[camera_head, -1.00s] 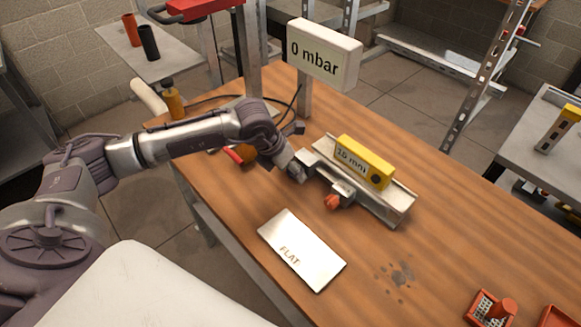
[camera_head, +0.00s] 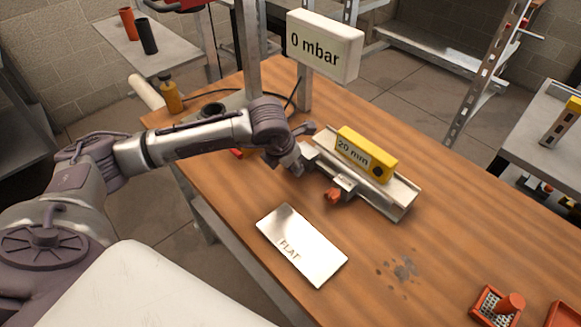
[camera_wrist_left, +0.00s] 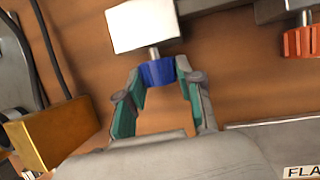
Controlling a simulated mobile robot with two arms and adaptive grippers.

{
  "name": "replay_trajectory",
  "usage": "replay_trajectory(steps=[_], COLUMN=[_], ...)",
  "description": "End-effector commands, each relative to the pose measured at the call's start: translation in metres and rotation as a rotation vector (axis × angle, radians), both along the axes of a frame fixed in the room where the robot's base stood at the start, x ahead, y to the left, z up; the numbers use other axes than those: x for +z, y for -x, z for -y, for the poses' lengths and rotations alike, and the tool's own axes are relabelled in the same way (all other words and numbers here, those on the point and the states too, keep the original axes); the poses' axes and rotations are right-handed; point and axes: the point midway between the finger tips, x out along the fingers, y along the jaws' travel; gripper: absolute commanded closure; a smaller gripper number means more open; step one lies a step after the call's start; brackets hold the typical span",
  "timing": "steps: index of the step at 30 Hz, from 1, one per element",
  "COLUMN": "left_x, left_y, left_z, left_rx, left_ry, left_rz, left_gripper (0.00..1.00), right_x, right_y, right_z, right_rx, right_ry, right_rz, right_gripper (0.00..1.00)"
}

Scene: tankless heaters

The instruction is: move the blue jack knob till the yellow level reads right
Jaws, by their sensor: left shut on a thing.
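The yellow level (camera_head: 366,154) sits on a metal rail (camera_head: 397,196) on the wooden table, and its display reads 20 mm. The blue jack knob (camera_wrist_left: 158,73) shows in the left wrist view, on a short stem below a white block (camera_wrist_left: 143,25). My left gripper (camera_wrist_left: 160,75) is shut on the blue knob, one finger on each side. In the head view my left gripper (camera_head: 298,166) is at the rail's left end and hides the knob. My right gripper is in neither view.
An orange-red knob (camera_head: 333,195) is on the rail's front side. A metal plate marked FLAT (camera_head: 301,246) lies in front. A display reading 0 mbar (camera_head: 324,46) stands behind. Red baskets (camera_head: 495,305) are at the near right. The table's right part is mostly clear.

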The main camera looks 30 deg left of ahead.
Motion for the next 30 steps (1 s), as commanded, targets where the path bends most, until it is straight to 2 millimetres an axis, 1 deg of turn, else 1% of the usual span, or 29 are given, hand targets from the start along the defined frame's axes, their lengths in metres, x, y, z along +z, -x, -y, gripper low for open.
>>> replay_trajectory(steps=[1, 2, 12, 13, 15, 17, 26, 30], left_x=[-0.004, -0.003, 0.0, 0.0, 0.0, 0.0, 0.001, 0.013], left_y=[-0.001, 0.0, 0.0, 0.0, 0.0, 0.0, 0.001, 0.005], left_z=[0.002, 0.002, 0.001, 0.001, 0.001, 0.001, 0.001, 0.001], left_rx=[-0.003, -0.002, 0.003, 0.003, 0.003, 0.003, 0.002, 0.002], left_ry=[-0.023, -0.035, -0.055, -0.055, -0.055, -0.055, -0.054, -0.053], left_rz=[0.013, 0.017, 0.022, 0.022, 0.022, 0.022, 0.022, 0.025], left_gripper=[0.99, 0.99, 0.99, 0.59, 0.48, 0.39, 0.39, 0.39], right_x=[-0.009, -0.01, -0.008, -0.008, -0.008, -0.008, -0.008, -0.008], right_y=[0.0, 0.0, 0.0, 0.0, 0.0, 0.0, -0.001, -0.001], right_z=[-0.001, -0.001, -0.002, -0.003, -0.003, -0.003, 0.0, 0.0], right_rx=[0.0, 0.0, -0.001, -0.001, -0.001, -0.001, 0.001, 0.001], right_ry=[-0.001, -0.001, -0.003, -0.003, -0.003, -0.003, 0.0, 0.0], right_rz=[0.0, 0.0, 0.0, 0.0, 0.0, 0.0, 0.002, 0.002], right_gripper=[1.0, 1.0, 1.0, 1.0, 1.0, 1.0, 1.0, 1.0])
